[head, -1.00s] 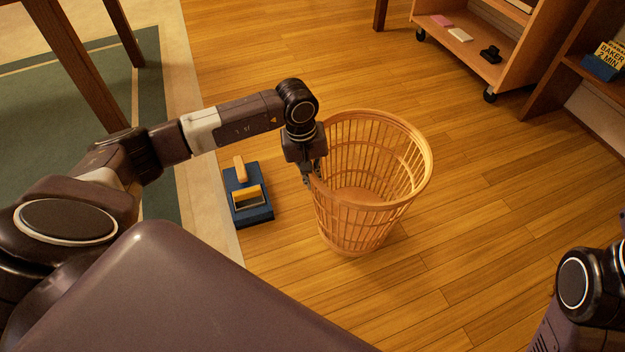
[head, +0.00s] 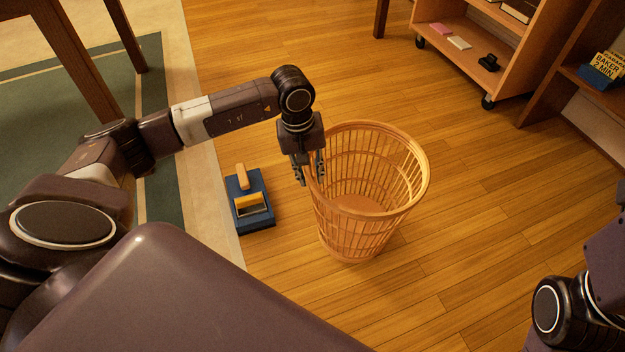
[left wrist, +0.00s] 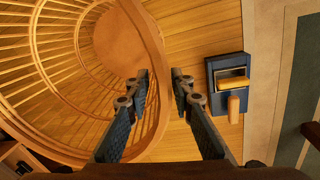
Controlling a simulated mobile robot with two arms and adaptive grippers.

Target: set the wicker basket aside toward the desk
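The wicker basket (head: 397,225) stands upright and empty on the wooden floor at the centre of the head view. My left gripper (head: 309,174) is at the basket's left rim, pointing down. In the left wrist view, the fingers (left wrist: 161,74) are apart. The rim of the basket (left wrist: 150,40) runs between them, with one finger over the inside and the other outside. A gap shows beside the rim, so the fingers do not look clamped. Wooden legs, probably the desk's (head: 75,60), stand at the upper left. My right gripper is out of view; only part of that arm shows.
A blue block with wooden parts (head: 240,187) lies left of the basket, near the rug's edge (head: 205,165). A wheeled wooden cart (head: 470,55) and a shelf (head: 560,85) stand at the upper right. Floor right of the basket is clear.

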